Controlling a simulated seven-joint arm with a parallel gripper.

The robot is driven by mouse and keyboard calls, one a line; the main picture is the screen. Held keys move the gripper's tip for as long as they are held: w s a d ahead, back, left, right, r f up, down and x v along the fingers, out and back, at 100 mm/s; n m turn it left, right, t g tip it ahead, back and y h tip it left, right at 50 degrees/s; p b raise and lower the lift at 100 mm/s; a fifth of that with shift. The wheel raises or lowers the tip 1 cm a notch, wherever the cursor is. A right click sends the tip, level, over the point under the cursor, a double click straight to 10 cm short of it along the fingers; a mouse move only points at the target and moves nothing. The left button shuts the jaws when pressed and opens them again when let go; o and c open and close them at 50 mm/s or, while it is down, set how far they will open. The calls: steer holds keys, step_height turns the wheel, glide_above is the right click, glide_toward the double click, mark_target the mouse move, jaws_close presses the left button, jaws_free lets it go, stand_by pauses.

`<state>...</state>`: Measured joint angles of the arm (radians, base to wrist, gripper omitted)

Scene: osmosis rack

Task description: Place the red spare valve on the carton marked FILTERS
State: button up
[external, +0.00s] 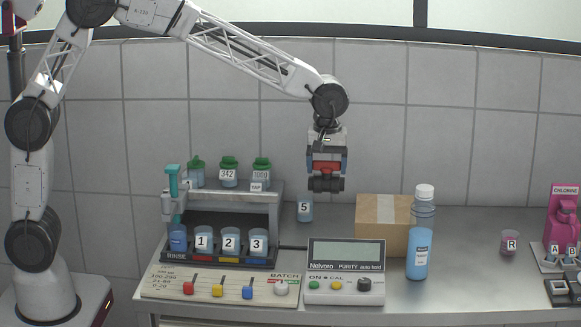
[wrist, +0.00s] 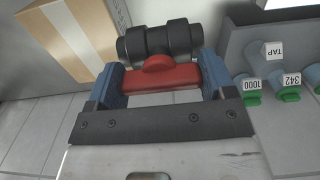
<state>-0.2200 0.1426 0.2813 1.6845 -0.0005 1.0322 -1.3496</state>
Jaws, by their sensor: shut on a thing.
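The spare valve (external: 326,184) has a black body and a red handle. My gripper (external: 327,163) is shut on its red handle and holds it in the air, with the black body hanging below. In the wrist view the valve (wrist: 160,42) sits between the blue fingers of my gripper (wrist: 163,80). A brown carton (external: 380,225) with a pale tape strip stands on the counter against the wall, right of and lower than the valve. The carton also shows at the upper left of the wrist view (wrist: 92,20). I cannot read a FILTERS mark on it.
A blue bottle (external: 419,245) stands in front of the carton's right side. The purity meter (external: 345,270) is in front of the carton. Cup 5 (external: 305,210) is below and left of the valve. The rack (external: 272,210) with numbered cups stands left. The counter right of the bottle is mostly clear.

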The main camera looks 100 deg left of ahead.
steer(key=shift+w, duration=0.15)
steer(key=w+a+f, duration=0.1)
steer(key=w+a, duration=0.2)
steer(key=w, duration=1.2)
steer(key=shift+w+a+f, duration=0.15)
steer(key=shift+a+f, duration=0.05)
steer(key=shift+f, duration=0.1)
steer(key=shift+f, duration=1.65)
steer(key=shift+f, duration=0.15)
steer(key=o, duration=1)
steer(key=shift+c, duration=0.2)
step_height(320, 180, up, 12)
